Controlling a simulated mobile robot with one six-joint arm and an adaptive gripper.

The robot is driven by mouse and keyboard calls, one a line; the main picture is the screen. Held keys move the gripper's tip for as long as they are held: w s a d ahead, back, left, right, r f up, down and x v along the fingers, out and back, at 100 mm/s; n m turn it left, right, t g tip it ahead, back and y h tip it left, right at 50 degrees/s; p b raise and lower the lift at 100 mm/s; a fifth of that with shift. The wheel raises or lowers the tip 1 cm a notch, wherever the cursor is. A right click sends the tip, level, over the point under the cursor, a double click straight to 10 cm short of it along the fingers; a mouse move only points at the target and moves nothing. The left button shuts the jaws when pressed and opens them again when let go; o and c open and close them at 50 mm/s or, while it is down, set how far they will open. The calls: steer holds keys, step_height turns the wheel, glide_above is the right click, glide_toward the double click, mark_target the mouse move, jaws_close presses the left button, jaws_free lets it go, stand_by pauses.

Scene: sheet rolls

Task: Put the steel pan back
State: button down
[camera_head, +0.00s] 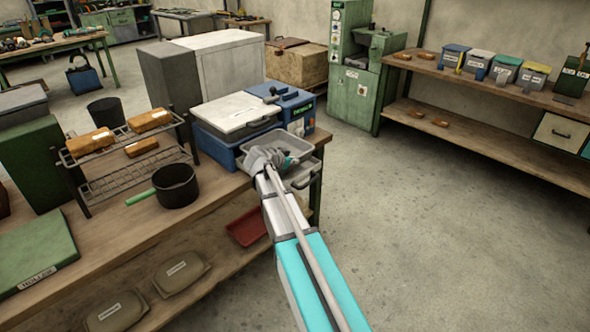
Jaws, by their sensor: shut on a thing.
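A grey steel pan (303,147), shallow and rectangular, is at the right end of the wooden workbench, in front of the blue boxes. My gripper (272,158) is at its near left side and shut on it, though the fingertips are small and partly hidden. A second grey rim (303,179) shows just below the pan; I cannot tell whether it is part of the same pan or another one. I cannot tell whether the pan touches the bench.
On the workbench (110,245), a dark pot (176,186) with a green handle stands left of my gripper, near a wire rack (125,180) with brown blocks. A blue box with a white lid (235,115) stands behind. A red tray (247,226) lies below. Open floor is right.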

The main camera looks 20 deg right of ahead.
mark_target(293, 168)
steer(key=shift+w+d+f+b, duration=0.25)
steer(key=shift+w+f+b, duration=0.2)
steer(key=shift+f+b, duration=0.3)
steer(key=shift+s+f+b, duration=0.1)
steer(key=shift+f+b, duration=1.15)
steer(key=shift+b, duration=0.05)
steer(key=c, duration=0.8)
jaws_free()
steer(key=shift+f, duration=0.1)
steer(key=shift+s+a+r+p, duration=0.25)
steer(key=shift+a+r+p, duration=0.2)
steer(key=shift+r, duration=0.05)
steer(key=p+v, duration=0.5)
steer(key=v, duration=0.6)
steer(key=shift+f, duration=0.2)
